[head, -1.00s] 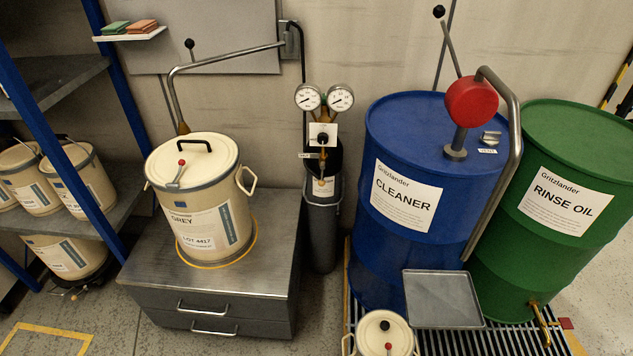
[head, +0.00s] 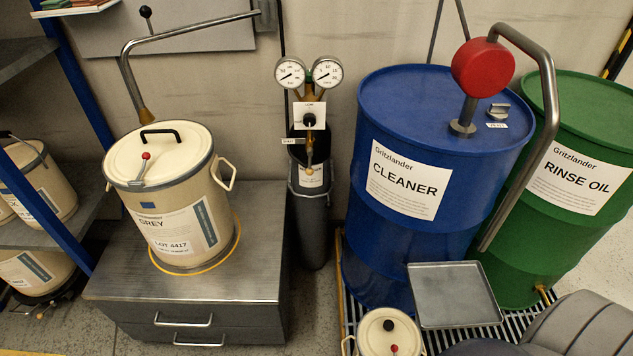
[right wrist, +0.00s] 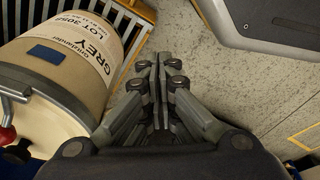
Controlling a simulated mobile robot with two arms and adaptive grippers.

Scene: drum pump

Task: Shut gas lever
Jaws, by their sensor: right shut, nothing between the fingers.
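The gas cylinder (head: 314,232) stands upright in the head view, between the grey cabinet and the blue drum. It carries two round gauges (head: 308,72), a white card with a black knob (head: 309,120), and a small brass fitting with a stem and rounded end (head: 310,160). I cannot tell which of these parts is the gas lever, or its setting. My right gripper (right wrist: 158,66) is shut and empty in the right wrist view, above the floor beside a cream GREY pail (right wrist: 62,62). It is apart from the cylinder. My left gripper is out of view.
A GREY pail (head: 172,212) stands on the grey cabinet (head: 262,235) left of the cylinder. The blue CLEANER drum (head: 395,240) with a red pump (head: 483,67) and the green RINSE OIL drum (head: 590,130) stand right. A small pail (head: 388,328) and metal tray (head: 452,295) are in front.

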